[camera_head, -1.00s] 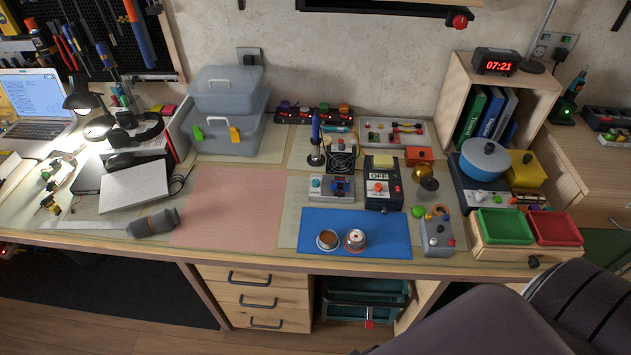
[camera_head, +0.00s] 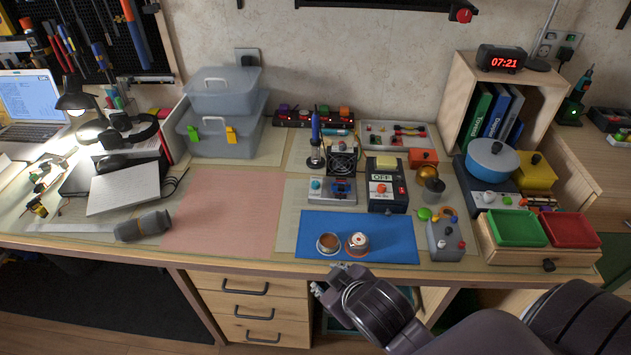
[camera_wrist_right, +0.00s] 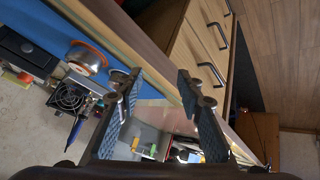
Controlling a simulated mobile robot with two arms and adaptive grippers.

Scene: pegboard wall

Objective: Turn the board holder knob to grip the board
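A small grey fixture (camera_head: 332,191) stands behind the blue mat, with a round teal knob (camera_head: 315,184) on its left and a dark blue piece at its middle. It looks like the board holder; at this size I cannot tell whether its jaws touch the board. My right gripper (camera_head: 322,286) is at the table's front edge, in front of the blue mat and well short of the fixture. In the right wrist view its two fingers (camera_wrist_right: 164,105) are spread apart with nothing between them. My left gripper is in neither current view.
The blue mat (camera_head: 315,222) holds two small round containers (camera_head: 357,242). A small fan (camera_head: 342,163) stands behind the fixture and a black box marked OFF (camera_head: 388,188) to its right. A grey button box (camera_head: 445,240) stands right of the mat. The pink mat (camera_head: 225,215) is clear.

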